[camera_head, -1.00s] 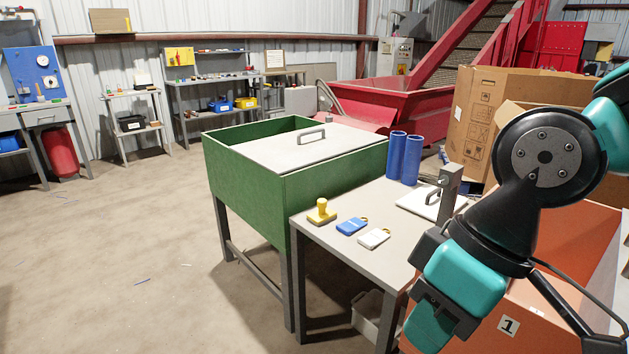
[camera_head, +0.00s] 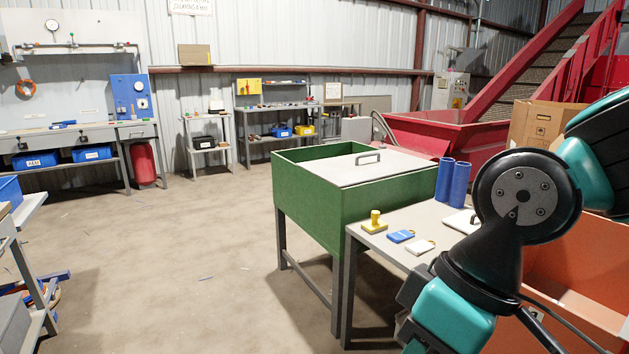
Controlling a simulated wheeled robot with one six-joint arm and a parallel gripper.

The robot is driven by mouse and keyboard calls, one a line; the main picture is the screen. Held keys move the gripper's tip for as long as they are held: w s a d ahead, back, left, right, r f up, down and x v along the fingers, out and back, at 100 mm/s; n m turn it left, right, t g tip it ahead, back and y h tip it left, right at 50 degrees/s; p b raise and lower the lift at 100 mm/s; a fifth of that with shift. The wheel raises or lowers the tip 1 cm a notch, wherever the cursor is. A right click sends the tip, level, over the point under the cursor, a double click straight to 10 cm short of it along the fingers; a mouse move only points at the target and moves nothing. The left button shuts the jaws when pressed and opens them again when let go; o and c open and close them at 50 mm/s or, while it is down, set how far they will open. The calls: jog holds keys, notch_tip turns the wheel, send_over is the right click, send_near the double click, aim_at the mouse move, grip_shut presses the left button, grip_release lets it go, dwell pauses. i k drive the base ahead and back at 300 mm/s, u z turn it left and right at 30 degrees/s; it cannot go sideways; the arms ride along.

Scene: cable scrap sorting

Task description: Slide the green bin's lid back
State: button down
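The green bin (camera_head: 327,203) stands on grey legs right of the picture's middle. My arm fills the right side of the view, in front of the side table and apart from the bin. My gripper's fingertips do not show, so whether it is open or shut is hidden.
A side table (camera_head: 377,251) next to the bin holds a yellow stamp (camera_head: 375,222), a blue tag (camera_head: 401,236), a white tag (camera_head: 420,247) and blue cylinders (camera_head: 452,181). An orange crate (camera_head: 570,262) is at right. The floor (camera_head: 180,260) left of the bin is largely clear.

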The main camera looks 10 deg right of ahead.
aim_at(350, 170)
jog(key=u, duration=0.65)
jog(key=i, duration=1.35)
jog(key=z, duration=0.6)
jog(key=i, duration=0.6)
jog(key=z, duration=0.65)
